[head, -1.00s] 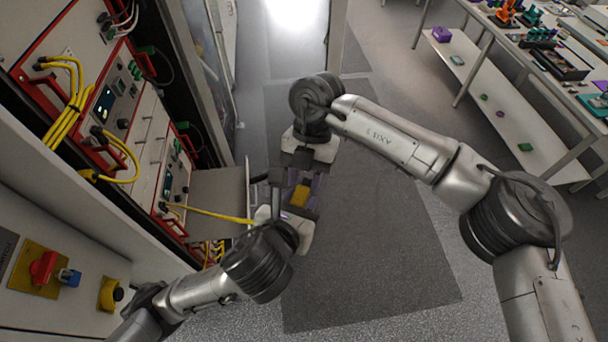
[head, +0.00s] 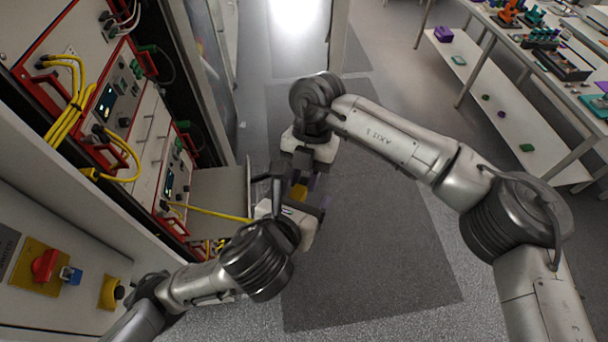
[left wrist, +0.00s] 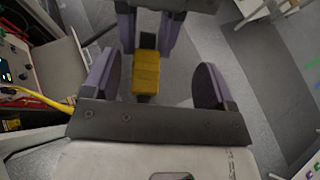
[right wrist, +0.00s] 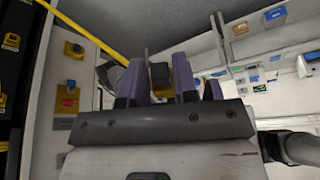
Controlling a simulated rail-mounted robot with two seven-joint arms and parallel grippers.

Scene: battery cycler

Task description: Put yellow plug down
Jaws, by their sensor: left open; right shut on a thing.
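The yellow plug (head: 299,191) hangs in the air between my two facing grippers in the head view. My right gripper (left wrist: 147,45) is shut on it; its purple fingers hold the plug from the far side in the left wrist view. The plug (left wrist: 146,74) shows there as a yellow block with a dark end. My left gripper (left wrist: 155,82) is open, its fingers spread wide on either side of the plug and apart from it. In the right wrist view the plug (right wrist: 181,75) is partly hidden by the fingers of my right gripper (right wrist: 160,82).
A yellow cable (head: 213,212) runs from the cycler rack (head: 147,130) toward my left gripper; its end is hidden. A grey shelf plate (head: 218,190) juts from the rack at the left. A white workbench (head: 520,120) stands at the far right. The floor mat (head: 385,250) is clear.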

